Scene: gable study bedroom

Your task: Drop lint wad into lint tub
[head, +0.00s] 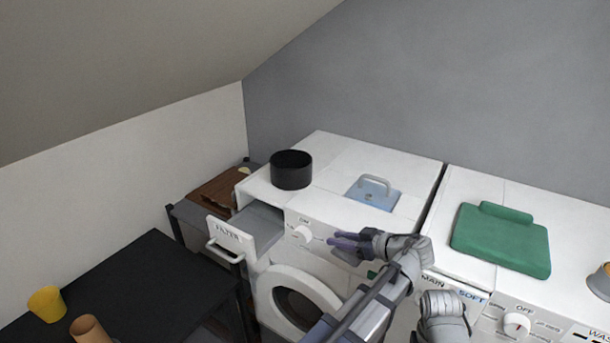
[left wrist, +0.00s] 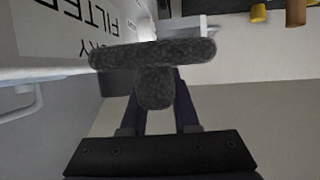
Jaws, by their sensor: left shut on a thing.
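The lint wad (left wrist: 152,53) is dark grey, speckled and T-shaped, with a wide bar across and a stub between my fingers in the left wrist view. My left gripper (head: 335,241) is shut on the stub; it also shows in the left wrist view (left wrist: 160,105). In the head view the gripper points left in front of the dryer's front panel, and I cannot make out the wad there. A round black open tub (head: 291,172), which looks like the lint tub, stands on the white dryer top, behind and left of the gripper. Its inside bottom is hidden. My right gripper is not in view.
The drawer marked FILTER (head: 229,236) is pulled out left of the gripper. A blue tray with a handle (head: 374,193) lies on the dryer top. A green pad (head: 501,239) lies on the right machine. A black table (head: 130,290) holds a yellow cup (head: 47,304).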

